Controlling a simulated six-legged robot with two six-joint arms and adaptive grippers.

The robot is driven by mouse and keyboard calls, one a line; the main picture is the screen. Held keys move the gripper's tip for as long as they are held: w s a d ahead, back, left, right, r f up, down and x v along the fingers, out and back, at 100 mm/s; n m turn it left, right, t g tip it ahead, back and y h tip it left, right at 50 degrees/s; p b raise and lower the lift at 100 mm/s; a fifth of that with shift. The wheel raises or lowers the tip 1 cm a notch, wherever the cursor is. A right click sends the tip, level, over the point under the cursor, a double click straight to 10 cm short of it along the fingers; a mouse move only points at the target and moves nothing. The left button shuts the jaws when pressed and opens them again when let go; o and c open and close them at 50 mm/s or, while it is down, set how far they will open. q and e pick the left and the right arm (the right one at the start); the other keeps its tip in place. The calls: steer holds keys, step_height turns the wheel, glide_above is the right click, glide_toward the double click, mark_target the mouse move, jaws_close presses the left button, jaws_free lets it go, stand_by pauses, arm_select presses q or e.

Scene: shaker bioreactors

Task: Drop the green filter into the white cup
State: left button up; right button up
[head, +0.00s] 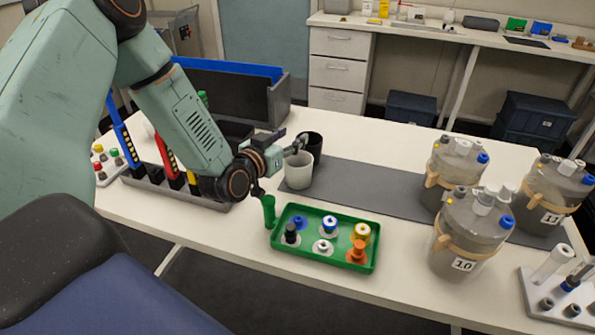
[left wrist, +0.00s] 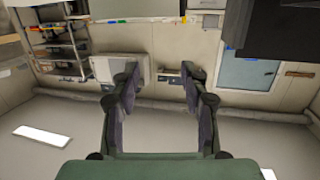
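The white cup (head: 298,174) stands upright on the table near the grey mat, in front of a black cup (head: 314,148). My left gripper (head: 284,164) is open, just left of the white cup's rim. The left wrist view shows its two fingers (left wrist: 160,105) apart with nothing between them. A slim green cylinder (head: 269,211) is upright at the left end of the green tray, below the gripper. I cannot tell if it is the green filter. My right gripper is not in view.
The green tray (head: 314,259) holds several coloured capped parts. Large numbered vessels (head: 467,235) stand at the right, beside a white tube rack (head: 560,300). A grey tool holder (head: 205,201) is at the left. The grey mat (head: 375,183) is clear in its middle.

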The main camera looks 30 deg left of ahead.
arm_select(q)
steer(key=shift+o, duration=0.7)
steer(key=shift+d, duration=0.15)
steer(key=shift+s, duration=0.1)
steer(key=shift+s+r, duration=0.1)
steer(key=shift+s, duration=0.55)
steer(key=s+r, duration=0.1)
steer(key=s, duration=0.5)
steer(key=shift+d, duration=0.15)
